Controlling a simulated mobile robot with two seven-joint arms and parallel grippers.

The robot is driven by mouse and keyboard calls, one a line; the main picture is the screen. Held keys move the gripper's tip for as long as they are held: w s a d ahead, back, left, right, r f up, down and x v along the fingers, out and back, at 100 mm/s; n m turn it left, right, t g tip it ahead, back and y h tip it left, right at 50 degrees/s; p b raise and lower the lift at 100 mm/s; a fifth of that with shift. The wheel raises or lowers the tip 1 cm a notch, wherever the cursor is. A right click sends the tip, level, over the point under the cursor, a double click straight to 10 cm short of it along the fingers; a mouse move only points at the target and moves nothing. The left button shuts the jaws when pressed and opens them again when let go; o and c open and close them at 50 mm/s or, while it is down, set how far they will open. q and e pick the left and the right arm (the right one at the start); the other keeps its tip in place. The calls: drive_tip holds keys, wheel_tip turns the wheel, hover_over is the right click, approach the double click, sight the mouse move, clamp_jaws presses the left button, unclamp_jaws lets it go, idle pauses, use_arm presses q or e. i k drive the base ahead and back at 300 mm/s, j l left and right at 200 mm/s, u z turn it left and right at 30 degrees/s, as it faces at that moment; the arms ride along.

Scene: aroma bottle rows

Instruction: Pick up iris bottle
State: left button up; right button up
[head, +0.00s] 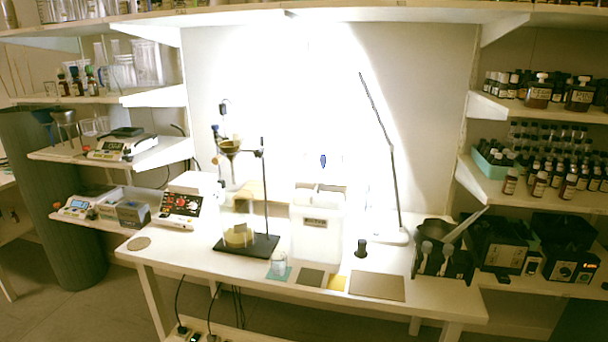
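Many small dark amber bottles with white labels and black caps stand in rows on the right shelves. The middle right shelf holds a dense group, with several bottles in front, such as one amber bottle (510,182) and another amber bottle (568,187). Two larger amber bottles, a left one (538,92) and a right one (580,95), stand on the upper right shelf among smaller ones. The labels are too small to read, so I cannot tell which bottle is iris. Neither of my grippers is in view.
The white table (185,250) carries a glass funnel stand (247,245), a white canister (316,225), a small black-capped item (361,249), a lamp (390,150) and a black holder (440,262). A teal tray (486,165) sits on the middle right shelf. Black devices (572,268) stand below.

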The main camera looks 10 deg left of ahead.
sight(79, 90)
drive_tip(key=j, duration=5.95)
drive_tip(key=i, duration=0.05)
